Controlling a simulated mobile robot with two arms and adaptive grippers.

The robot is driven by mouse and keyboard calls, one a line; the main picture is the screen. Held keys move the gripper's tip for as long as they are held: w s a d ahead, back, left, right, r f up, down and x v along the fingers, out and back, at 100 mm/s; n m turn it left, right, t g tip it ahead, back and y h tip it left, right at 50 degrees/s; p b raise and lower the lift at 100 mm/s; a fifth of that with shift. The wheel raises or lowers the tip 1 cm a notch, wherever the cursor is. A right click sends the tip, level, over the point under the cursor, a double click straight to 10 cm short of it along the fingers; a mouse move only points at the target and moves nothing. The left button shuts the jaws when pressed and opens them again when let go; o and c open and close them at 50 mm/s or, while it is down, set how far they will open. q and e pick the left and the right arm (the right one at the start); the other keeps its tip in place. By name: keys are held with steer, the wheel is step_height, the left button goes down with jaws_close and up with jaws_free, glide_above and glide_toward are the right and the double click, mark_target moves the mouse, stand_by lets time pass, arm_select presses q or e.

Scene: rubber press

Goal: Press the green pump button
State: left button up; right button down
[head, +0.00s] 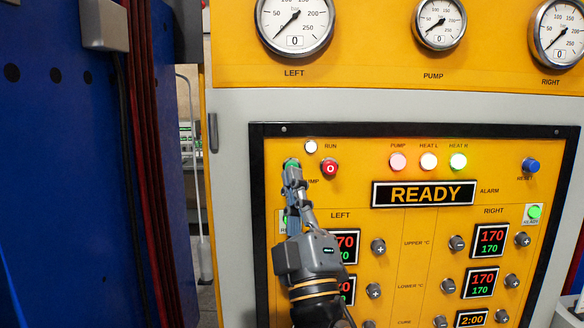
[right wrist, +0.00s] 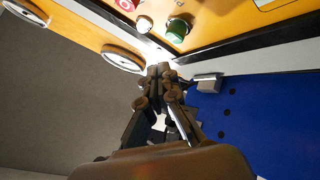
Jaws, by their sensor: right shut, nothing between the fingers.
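The green pump button (head: 291,162) is on the yellow control panel, left of the red stop button (head: 330,167) and below the white RUN lamp (head: 310,146). Only its top edge shows in the head view; my gripper covers the rest. In the right wrist view the green button (right wrist: 177,28) shows as a raised cap, beyond the fingertips. My right gripper (head: 293,174) is shut and empty, its tips just below the button in the head picture. In the right wrist view the gripper (right wrist: 160,73) appears apart from the button. My left gripper is out of view.
The panel bears a READY display (head: 424,194), a blue reset button (head: 531,166) and several small knobs. Three gauges, including the left gauge (head: 294,25), sit above. A blue wall (head: 60,170) with red cables stands at the left.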

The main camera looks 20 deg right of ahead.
steer(key=s, duration=0.3)
steer(key=shift+a, duration=0.4)
steer(key=shift+w, duration=0.1)
